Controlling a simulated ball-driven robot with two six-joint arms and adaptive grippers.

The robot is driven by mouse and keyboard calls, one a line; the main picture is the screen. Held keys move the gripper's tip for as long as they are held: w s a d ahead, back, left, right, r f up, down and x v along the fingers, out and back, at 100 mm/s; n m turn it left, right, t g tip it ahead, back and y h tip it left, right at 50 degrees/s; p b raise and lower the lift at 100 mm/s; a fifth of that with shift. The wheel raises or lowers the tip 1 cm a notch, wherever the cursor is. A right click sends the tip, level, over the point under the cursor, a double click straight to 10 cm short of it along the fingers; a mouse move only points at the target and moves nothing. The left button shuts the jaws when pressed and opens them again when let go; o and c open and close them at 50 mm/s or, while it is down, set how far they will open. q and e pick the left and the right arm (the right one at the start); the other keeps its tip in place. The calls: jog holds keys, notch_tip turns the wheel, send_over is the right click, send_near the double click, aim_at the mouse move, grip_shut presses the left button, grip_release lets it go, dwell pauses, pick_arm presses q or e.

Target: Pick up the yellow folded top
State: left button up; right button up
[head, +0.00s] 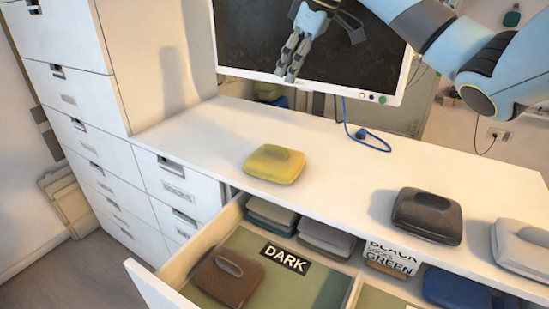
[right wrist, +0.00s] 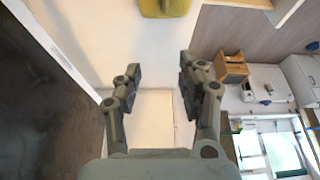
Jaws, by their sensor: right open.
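The yellow folded top (head: 275,164) lies on the white counter, left of the middle in the head view. It has a raised loop on top. In the right wrist view the yellow top (right wrist: 165,7) shows at the upper edge, partly cut off. My right gripper (head: 294,57) is above and behind the top in the head view, in front of the dark screen. In the right wrist view the right gripper (right wrist: 158,76) has its two fingers apart with nothing between them. My left gripper is not in view.
A dark folded item (head: 427,215) and a light grey one (head: 524,248) sit farther right on the counter (head: 345,175). Below, an open drawer (head: 318,290) labelled DARK holds a brown folded item (head: 224,278). A monitor (head: 385,70) stands behind. The counter around the yellow top is clear.

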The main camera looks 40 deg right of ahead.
notch_tip(320, 180, down, 2)
jog(key=s+b, duration=0.1)
jog(key=b, duration=0.8)
send_near(276, 146)
jog(key=x, duration=0.3)
jog(key=shift+w+d+f+p, duration=0.1)
jog(key=shift+w+f+p, duration=0.2)
jog(key=shift+w, duration=0.25)
jog(key=x, duration=0.2)
jog(key=p+x, duration=0.1)
jog(key=x, duration=0.1)
jog(key=shift+s+f, duration=0.2)
jog(key=shift+s, duration=0.05)
jog(key=shift+w+a+f, duration=0.2)
jog(key=shift+w+f, duration=0.05)
jog(key=shift+f, duration=0.3)
grip_shut()
